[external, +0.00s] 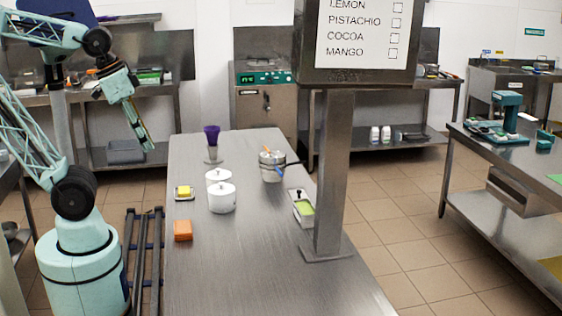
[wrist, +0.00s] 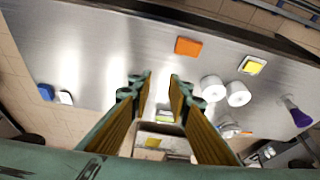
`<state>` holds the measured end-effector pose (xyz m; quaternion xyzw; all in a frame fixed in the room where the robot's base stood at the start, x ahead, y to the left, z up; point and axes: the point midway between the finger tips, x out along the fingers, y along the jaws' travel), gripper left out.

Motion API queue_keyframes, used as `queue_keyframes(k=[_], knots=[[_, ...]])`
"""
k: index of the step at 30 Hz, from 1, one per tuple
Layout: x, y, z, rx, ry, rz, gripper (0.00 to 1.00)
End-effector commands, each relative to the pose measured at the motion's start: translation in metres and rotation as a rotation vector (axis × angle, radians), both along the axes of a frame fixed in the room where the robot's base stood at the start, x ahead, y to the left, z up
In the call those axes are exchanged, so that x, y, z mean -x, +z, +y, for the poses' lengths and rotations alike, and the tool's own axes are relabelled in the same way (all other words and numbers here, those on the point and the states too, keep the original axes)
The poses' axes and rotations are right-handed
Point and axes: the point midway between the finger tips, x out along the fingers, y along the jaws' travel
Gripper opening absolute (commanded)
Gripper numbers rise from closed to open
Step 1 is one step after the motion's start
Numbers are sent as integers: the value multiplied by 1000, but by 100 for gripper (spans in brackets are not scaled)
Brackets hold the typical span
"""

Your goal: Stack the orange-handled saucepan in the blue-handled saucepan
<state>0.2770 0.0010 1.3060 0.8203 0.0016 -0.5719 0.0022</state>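Metal saucepan ware (external: 271,174) stands at the far right part of the steel table in the external view. An orange handle (external: 266,150) rises at its top and a blue handle (external: 280,171) shows on its near side. The pans overlap here, and I cannot tell whether one sits inside the other. In the wrist view the saucepan ware (wrist: 228,130) is at the lower right, with the orange handle (wrist: 246,132) pointing right. My gripper (wrist: 160,82) is open and empty. In the external view my gripper (external: 148,144) hangs left of the table, well away from the pans.
A post with a sign (external: 330,180) rises at the right edge. The near table is clear.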

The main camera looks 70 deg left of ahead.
Motion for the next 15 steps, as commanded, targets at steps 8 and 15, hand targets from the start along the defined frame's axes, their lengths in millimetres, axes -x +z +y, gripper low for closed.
queue_keyframes(k=[8, 15], knots=[[5, -8, -1, -4, -8, 12, 17], [7, -12, 0, -10, -13, 23, 2]])
